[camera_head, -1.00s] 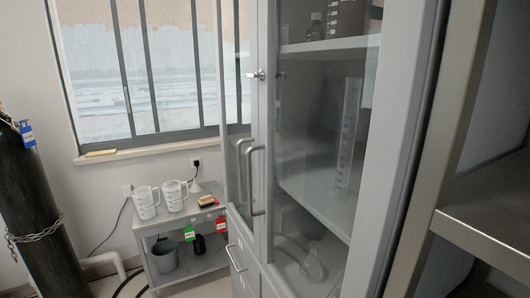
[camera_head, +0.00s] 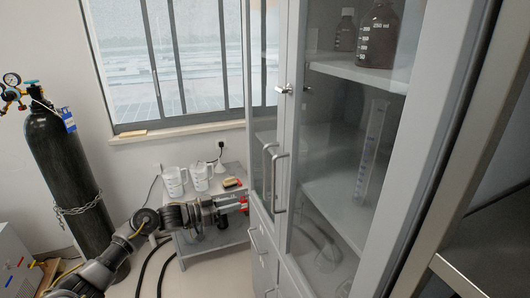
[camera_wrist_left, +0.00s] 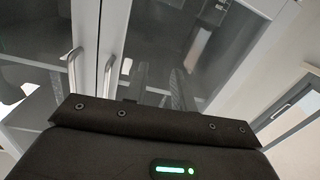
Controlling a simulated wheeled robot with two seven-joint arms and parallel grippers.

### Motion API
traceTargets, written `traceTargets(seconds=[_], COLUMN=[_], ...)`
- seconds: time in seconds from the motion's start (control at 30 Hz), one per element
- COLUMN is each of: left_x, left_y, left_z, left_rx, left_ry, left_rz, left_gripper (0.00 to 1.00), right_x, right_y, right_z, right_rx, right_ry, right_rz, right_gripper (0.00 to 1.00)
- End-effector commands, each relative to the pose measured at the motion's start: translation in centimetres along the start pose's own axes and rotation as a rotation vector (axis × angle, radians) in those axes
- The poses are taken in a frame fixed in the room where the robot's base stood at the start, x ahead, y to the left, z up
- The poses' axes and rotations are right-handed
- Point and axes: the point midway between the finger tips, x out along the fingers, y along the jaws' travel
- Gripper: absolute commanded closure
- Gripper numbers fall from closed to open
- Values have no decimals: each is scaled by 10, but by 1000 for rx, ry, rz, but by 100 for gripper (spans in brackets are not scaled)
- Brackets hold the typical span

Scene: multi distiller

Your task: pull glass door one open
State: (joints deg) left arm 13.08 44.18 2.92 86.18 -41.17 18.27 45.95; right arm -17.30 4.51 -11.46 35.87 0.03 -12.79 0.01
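A tall grey cabinet has two glass doors side by side, both looking shut: the near glass door (camera_head: 338,160) and the far, left glass door (camera_head: 263,100). Each has a vertical metal bar handle, the near handle (camera_head: 279,184) and the far handle (camera_head: 267,170). Both handles also show in the left wrist view, one at the left (camera_wrist_left: 73,70) and one beside it (camera_wrist_left: 108,76). My left gripper (camera_head: 244,203) is left of the handles and apart from them. In the wrist view its two dark fingers (camera_wrist_left: 159,82) stand apart with nothing between them. My right gripper is out of view.
Bottles (camera_head: 378,35) and a measuring cylinder (camera_head: 370,150) stand inside the cabinet. A low side table (camera_head: 208,242) with white jugs (camera_head: 174,182) is behind my left arm. A black gas cylinder (camera_head: 62,170) stands left. A metal shelf (camera_head: 470,285) is at right.

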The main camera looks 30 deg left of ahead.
Motion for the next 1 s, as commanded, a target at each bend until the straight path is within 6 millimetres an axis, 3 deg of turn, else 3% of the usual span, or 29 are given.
traceTargets(seconds=[0.03,0.1,0.2,0.3,0.47,0.63,1.0], left_x=[-3,-8,-16,-22,-24,-13,51], left_y=[11,29,50,63,68,70,89], left_z=[-51,-97,-140,-161,-167,-169,-172], left_rx=[34,61,89,103,107,106,106], left_ry=[20,34,34,27,24,27,28], left_rz=[60,137,218,262,280,277,277], left_gripper=[74,74,74,74,74,74,74], right_x=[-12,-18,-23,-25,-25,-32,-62], right_y=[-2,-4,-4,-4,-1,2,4], right_z=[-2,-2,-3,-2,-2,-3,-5], right_rx=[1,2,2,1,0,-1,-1], right_ry=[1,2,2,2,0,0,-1], right_rz=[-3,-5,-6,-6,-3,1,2], right_gripper=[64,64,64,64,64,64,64])
